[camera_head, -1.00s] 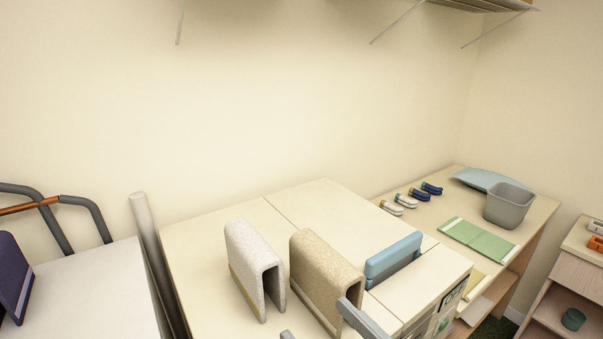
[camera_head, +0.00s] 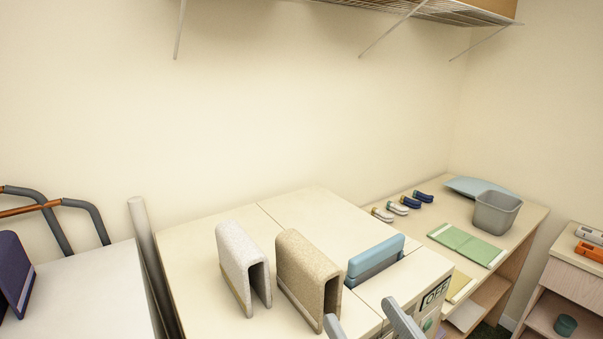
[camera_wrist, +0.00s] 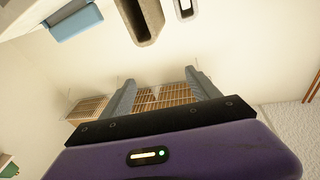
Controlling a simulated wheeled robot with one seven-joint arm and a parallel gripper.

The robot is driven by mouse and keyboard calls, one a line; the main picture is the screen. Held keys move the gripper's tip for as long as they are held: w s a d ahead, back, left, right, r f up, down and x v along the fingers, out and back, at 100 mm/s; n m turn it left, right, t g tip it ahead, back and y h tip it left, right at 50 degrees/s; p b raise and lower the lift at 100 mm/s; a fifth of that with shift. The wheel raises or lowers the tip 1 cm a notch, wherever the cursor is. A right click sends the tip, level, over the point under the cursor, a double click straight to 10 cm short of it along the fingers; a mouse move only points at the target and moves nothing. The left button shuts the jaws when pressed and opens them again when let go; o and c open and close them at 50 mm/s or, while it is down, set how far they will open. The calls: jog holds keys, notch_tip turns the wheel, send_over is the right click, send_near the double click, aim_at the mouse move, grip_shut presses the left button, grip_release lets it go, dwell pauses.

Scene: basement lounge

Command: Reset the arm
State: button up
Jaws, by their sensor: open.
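My gripper (camera_head: 368,325) shows at the bottom edge of the head view as two grey fingertips, set apart with nothing between them. It is just in front of the cream cabinet top and near the blue block. In the wrist view, my gripper (camera_wrist: 164,88) has its two grey fingers spread and empty, above a purple body with a small lit panel. Beyond the fingers a wire shelf (camera_wrist: 170,96) shows against the wall. The rest of my arm is out of the head view.
On the cream cabinet top (camera_head: 190,232) stand a white folded piece (camera_head: 235,255), a tan folded piece (camera_head: 300,265) and a blue block (camera_head: 375,257). A desk at right holds a grey bin (camera_head: 495,213), a green booklet (camera_head: 467,244) and several small clips. A wire shelf (camera_head: 430,10) hangs above.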

jog(key=s+d+f+m+h+b, duration=0.1)
jog(key=s+d+f+m+h, duration=0.5)
jog(key=s+d+f, duration=0.5)
jog(key=s+f+n+g+b, duration=0.1)
jog(key=s+f+g, duration=0.1)
jog(key=s+f, duration=0.4)
jog(key=s+f+n+g+h+b, duration=0.1)
jog(key=s+f+n, duration=0.1)
jog(key=s+f, duration=0.4)
jog(key=s, duration=0.5)
jog(key=shift+d+g, duration=0.3)
jog(key=shift+g, duration=0.1)
jog(key=shift+o, duration=0.4)
